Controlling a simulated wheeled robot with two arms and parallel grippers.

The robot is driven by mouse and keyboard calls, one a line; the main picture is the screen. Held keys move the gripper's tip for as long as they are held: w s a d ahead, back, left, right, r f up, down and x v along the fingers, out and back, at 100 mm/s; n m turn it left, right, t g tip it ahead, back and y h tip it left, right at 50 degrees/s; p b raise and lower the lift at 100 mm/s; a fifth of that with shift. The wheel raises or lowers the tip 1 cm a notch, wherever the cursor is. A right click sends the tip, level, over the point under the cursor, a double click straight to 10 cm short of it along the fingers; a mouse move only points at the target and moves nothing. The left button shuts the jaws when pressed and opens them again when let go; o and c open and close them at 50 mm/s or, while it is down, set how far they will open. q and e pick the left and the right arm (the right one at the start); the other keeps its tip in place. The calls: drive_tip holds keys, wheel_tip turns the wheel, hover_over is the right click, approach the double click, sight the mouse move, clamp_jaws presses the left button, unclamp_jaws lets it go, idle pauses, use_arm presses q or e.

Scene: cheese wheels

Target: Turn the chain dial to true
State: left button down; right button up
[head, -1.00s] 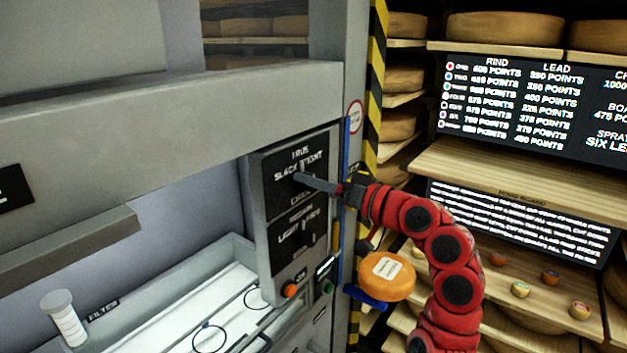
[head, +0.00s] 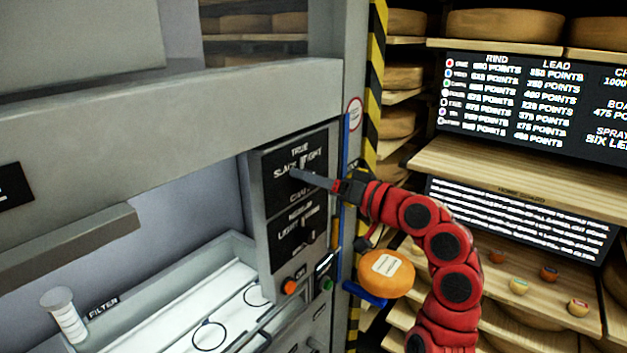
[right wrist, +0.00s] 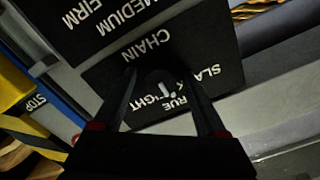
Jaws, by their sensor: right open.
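The chain dial (right wrist: 158,82) is a dark knob on a black panel marked TRUE, SLACK, TIGHT and CHAIN. In the right wrist view, where the panel is upside down, a small white mark on the dial lies towards the word TRUE. The chain panel (head: 281,190) also shows in the head view, with the dial partly behind my fingers. My right gripper (head: 294,174) is open at the panel. In the wrist view its fingers (right wrist: 165,78) stand on either side of the dial; contact cannot be told. My left gripper is out of view.
Below is a second dial panel (head: 296,236) marked MEDIUM, LIGHT and FIRM. An orange button (head: 289,287) and a green one (head: 327,285) sit under it. A tray (head: 160,320) lies lower left. A striped post (head: 374,100) and cheese shelves stand to the right.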

drive_tip(key=shift+d, duration=0.1)
drive_tip(key=b+v, duration=0.4)
drive_tip(key=v, duration=1.3)
drive_tip(key=shift+s, duration=0.1)
